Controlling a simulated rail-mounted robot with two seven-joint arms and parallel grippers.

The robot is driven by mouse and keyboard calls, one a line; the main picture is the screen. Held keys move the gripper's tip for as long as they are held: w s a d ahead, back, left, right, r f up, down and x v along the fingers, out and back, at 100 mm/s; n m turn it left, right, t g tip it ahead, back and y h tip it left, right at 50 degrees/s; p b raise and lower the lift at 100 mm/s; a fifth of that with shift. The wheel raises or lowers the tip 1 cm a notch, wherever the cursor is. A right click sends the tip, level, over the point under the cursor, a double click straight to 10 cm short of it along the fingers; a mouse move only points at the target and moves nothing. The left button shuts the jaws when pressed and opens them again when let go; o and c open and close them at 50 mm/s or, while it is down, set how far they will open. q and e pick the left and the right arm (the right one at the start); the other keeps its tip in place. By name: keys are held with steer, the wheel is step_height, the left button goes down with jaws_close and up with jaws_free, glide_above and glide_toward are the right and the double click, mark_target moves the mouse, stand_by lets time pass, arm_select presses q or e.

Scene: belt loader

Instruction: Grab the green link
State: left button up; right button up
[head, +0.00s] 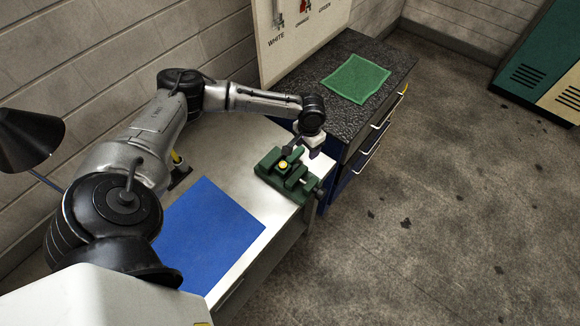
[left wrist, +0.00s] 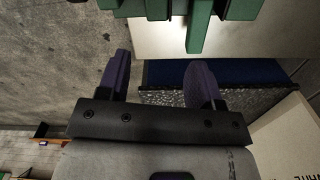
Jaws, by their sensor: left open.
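My left gripper (head: 303,149) is over the right end of the workbench, close to the green vise (head: 288,172). In the left wrist view its two purple fingers (left wrist: 160,64) stand apart with nothing between them. The vise also shows at the top of that view (left wrist: 200,22), beyond the fingertips. A small yellow round piece (head: 283,165) sits at the vise. I cannot make out a green link for certain. The wall board (head: 300,45) has labels for white, orange and green, and its top is cut off. My right gripper is not in view.
A blue mat (head: 213,235) lies on the bench. A dark-topped cabinet (head: 350,112) with a green cloth or mat (head: 356,79) stands behind, its handles facing right. A black lamp (head: 28,138) is at the left. The floor (head: 460,200) at the right is open.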

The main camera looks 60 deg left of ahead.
arm_select(q)
steer(key=r+n, duration=0.2)
glide_above(296, 152)
steer(key=f, duration=0.7)
steer(key=shift+w+f+b, duration=0.3)
steer(key=shift+s+d+f, duration=0.1)
steer(key=shift+s+f, duration=0.05)
steer(key=shift+f, duration=1.35)
steer(key=shift+s+f, duration=0.15)
steer(key=shift+f, duration=1.35)
steer(key=shift+p, duration=0.3)
jaws_close()
